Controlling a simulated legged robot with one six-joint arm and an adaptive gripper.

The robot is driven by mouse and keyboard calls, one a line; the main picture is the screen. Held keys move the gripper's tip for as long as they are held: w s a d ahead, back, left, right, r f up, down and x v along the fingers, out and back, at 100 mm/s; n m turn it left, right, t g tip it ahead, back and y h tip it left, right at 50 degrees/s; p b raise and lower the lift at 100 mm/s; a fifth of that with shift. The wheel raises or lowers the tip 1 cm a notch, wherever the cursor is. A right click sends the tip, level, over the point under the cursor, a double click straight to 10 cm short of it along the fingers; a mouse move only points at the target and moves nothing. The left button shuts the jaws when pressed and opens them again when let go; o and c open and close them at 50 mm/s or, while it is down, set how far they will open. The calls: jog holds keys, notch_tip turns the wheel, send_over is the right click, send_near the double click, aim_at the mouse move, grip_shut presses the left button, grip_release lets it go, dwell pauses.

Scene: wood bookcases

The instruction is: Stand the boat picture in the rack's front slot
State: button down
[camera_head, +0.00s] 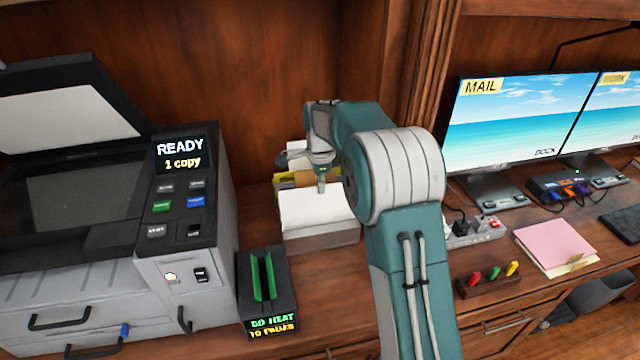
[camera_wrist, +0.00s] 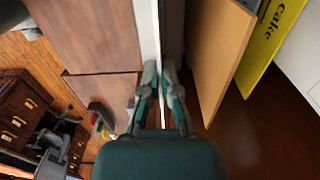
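My gripper (camera_head: 321,184) is over the light rack (camera_head: 320,240) in the head view, beside the copier. In the wrist view, my gripper's two fingers (camera_wrist: 162,80) are closed on a thin white card (camera_wrist: 161,35), seen edge-on. Its printed face is hidden, so I cannot tell from the frames whether it shows a boat. A tan board (camera_wrist: 218,50) and a yellow card marked "cake" (camera_wrist: 268,40) lean in the rack, to the right of the held card. The yellow card also shows in the head view (camera_head: 284,182). I cannot tell whether the held card touches the rack's floor.
A copier (camera_head: 200,265) with its lid raised stands left. A small black stand with green plates (camera_head: 264,280) is in front of the rack. Right of my arm are a power strip (camera_head: 475,231), pink notes (camera_head: 555,243), a peg block (camera_head: 489,282) and two monitors (camera_head: 520,120).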

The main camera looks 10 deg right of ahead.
jog(key=shift+f, duration=2.45)
jog(key=c, duration=0.7)
grip_release()
notch_tip(320, 180, up, 12)
jog(key=shift+f, duration=0.2)
jog(key=shift+r, duration=0.1)
